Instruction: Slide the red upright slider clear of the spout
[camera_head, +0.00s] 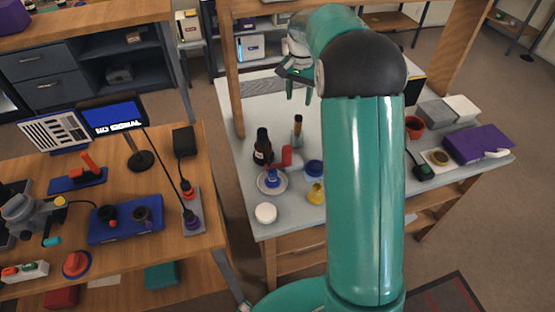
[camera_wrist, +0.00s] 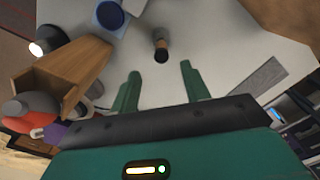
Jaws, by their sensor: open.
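A red upright piece (camera_head: 287,155) stands beside a dark bottle (camera_head: 262,148) on the pale table; it looks like the red slider, but it is small here. I cannot make out the spout. My gripper (camera_head: 299,95) is open and empty above the back of this table, behind and apart from the red piece. In the wrist view, the two green fingers of my gripper (camera_wrist: 160,86) are spread with nothing between them. A small dark-topped upright item (camera_wrist: 161,45) stands beyond the fingertips. I cannot identify the red slider in the wrist view.
A white saucer (camera_head: 262,188), a blue cap (camera_head: 314,167), a yellow flask (camera_head: 316,194) and a white round item (camera_head: 265,213) stand near the red piece. A wooden post (camera_head: 234,75) rises at the table's left. My arm hides the table's middle.

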